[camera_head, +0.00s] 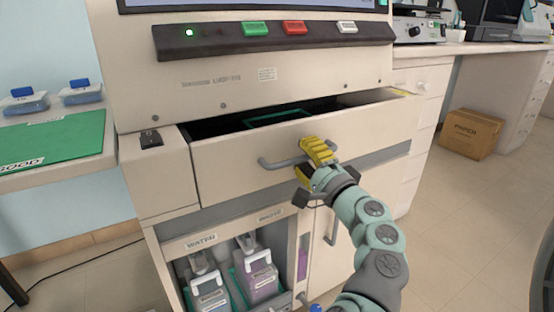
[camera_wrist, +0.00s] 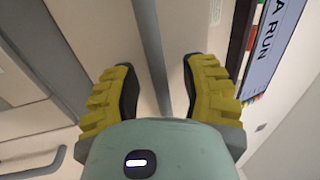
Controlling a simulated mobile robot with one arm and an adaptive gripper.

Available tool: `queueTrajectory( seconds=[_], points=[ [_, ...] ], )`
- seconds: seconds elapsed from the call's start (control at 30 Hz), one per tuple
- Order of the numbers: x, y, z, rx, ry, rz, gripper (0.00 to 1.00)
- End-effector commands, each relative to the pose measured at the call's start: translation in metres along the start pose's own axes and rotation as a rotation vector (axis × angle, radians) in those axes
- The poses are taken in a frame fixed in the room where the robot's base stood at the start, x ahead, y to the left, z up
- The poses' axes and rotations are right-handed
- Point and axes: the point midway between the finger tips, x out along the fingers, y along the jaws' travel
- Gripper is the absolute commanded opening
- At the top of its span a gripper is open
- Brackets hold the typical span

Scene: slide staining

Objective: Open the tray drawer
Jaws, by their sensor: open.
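The tray drawer (camera_head: 232,179) is a wide cream front on the staining machine. It stands pulled out part of the way, with a dark gap along its top and a green-edged item (camera_head: 279,118) showing inside. Its grey bar handle (camera_head: 273,163) runs across the middle of the front. My gripper (camera_head: 318,163), with yellow ribbed fingers, is at the right part of the handle. In the wrist view my gripper (camera_wrist: 160,80) is open, and the grey bar (camera_wrist: 151,45) passes between the two fingers with gaps on both sides.
Below the drawer, an open bay holds bottles (camera_head: 259,277) behind labels reading WATER and another word. A door handle (camera_head: 331,226) is just right of it. A green mat (camera_head: 60,142) lies on the left bench. A cardboard box (camera_head: 471,134) stands on the floor at right.

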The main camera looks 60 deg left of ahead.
Motion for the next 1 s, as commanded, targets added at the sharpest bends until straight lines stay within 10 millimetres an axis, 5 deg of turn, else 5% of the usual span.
queueTrajectory(
  seconds=[0.47, 1.0],
  points=[
    [-0.0001, 0.0, 0.0003, 0.0, -0.001, 0.0, 0.0],
    [-0.0004, -0.0001, -0.0005, 0.0, 0.001, 0.0, 0.0]
  ],
)
